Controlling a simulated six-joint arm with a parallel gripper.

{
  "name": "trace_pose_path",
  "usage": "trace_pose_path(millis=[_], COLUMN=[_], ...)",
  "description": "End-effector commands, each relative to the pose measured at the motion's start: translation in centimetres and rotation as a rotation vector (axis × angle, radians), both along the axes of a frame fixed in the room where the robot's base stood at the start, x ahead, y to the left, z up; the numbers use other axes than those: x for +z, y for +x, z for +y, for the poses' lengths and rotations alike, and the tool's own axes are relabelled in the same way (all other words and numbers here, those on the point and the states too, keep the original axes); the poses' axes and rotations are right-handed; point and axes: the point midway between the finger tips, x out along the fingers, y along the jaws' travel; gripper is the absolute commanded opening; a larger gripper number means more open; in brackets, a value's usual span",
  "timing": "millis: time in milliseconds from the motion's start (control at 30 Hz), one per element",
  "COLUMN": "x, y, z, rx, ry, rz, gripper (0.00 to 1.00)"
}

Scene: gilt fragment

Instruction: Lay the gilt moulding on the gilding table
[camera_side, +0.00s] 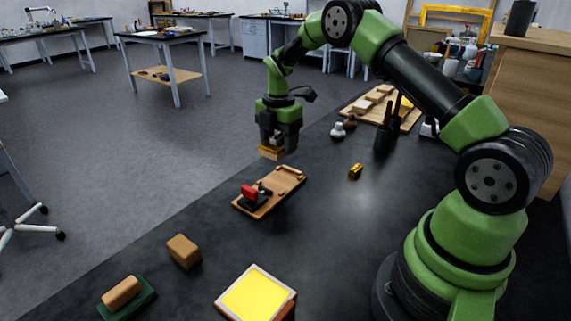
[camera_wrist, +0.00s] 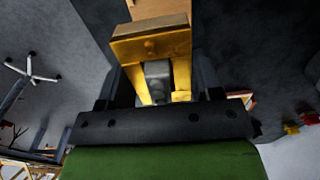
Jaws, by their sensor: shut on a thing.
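My gripper (camera_side: 274,144) is shut on the gilt moulding (camera_side: 271,153), a gold piece held above the dark bench, just beyond the far end of a wooden board. In the wrist view the moulding (camera_wrist: 152,46) shows large between the fingers (camera_wrist: 157,80), with a paler tan strip along its top. The wooden board (camera_side: 284,186) lies flat on the bench and carries a red-handled clamp (camera_side: 250,192). Part of a wooden surface (camera_wrist: 158,9) shows beyond the moulding in the wrist view. I cannot tell for certain which thing is the gilding table.
A small gold piece (camera_side: 355,171) lies right of the board. A bright yellow panel in a frame (camera_side: 257,296), a tan block (camera_side: 184,251) and another block on a green base (camera_side: 122,294) stand at the front. A dark holder (camera_side: 385,138) stands behind. Bench between is clear.

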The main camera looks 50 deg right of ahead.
Motion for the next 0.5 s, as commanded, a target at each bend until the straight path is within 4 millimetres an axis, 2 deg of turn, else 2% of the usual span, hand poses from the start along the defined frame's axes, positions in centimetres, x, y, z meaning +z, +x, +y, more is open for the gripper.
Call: trace_pose_path(millis=[100,233,500], x=[1.0,1.0,0.6], y=[-0.7,-2.7,-9.4], z=[-0.2,-0.6,-0.8], rx=[0.000,0.004,0.006], ry=[-0.001,-0.001,0.000], rz=[0.001,0.007,0.004], gripper=[0.35,0.35,0.35])
